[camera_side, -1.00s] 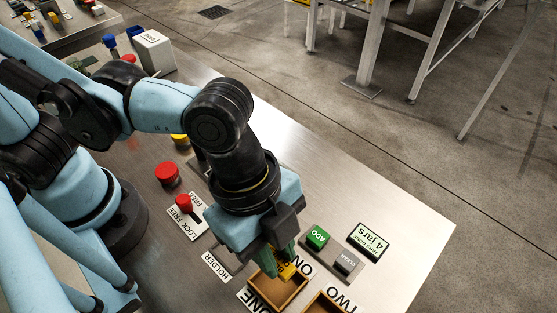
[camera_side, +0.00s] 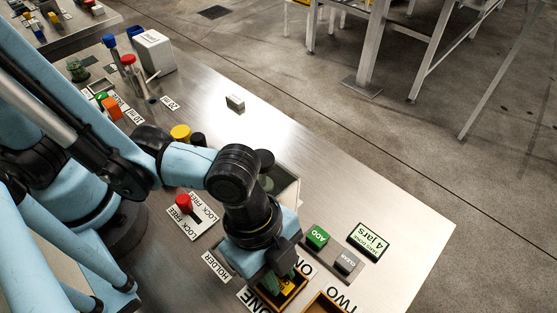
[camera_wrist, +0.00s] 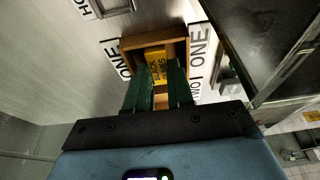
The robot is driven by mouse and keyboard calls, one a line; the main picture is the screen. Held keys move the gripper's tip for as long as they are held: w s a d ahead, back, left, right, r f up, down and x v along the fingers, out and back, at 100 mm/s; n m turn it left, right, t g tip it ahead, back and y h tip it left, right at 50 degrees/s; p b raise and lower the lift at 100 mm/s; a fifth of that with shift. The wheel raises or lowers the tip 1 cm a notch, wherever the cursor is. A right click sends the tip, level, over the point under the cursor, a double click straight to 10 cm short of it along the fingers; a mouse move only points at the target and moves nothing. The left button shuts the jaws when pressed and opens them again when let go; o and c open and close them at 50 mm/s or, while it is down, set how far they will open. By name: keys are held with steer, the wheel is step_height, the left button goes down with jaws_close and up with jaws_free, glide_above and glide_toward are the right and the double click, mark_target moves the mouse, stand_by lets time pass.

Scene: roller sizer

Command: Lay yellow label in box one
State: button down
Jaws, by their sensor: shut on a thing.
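The yellow label (camera_wrist: 154,66), with dark print, is between the green fingers of my gripper (camera_wrist: 159,72) in the wrist view. My gripper (camera_side: 272,286) is shut on it and points down into box one (camera_side: 296,290), a small wooden tray marked ONE. In the wrist view, the wooden rim of box one (camera_wrist: 126,44) surrounds the label and the fingertips. Whether the label touches the box floor cannot be told. In the side view my gripper hides much of the label and of the box.
Box two (camera_side: 322,304) stands just right of box one, cut by the frame edge. A green ADD button (camera_side: 317,237), a grey CLEAR button (camera_side: 347,262) and a jar display (camera_side: 371,241) lie behind. A red lock knob (camera_side: 184,201) is at left.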

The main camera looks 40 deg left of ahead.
steer(key=shift+f, duration=0.2)
steer(key=c, duration=1.3)
jaws_free()
steer(key=shift+o, duration=0.2)
steer(key=shift+r, duration=0.1)
steer(key=v, duration=1.2)
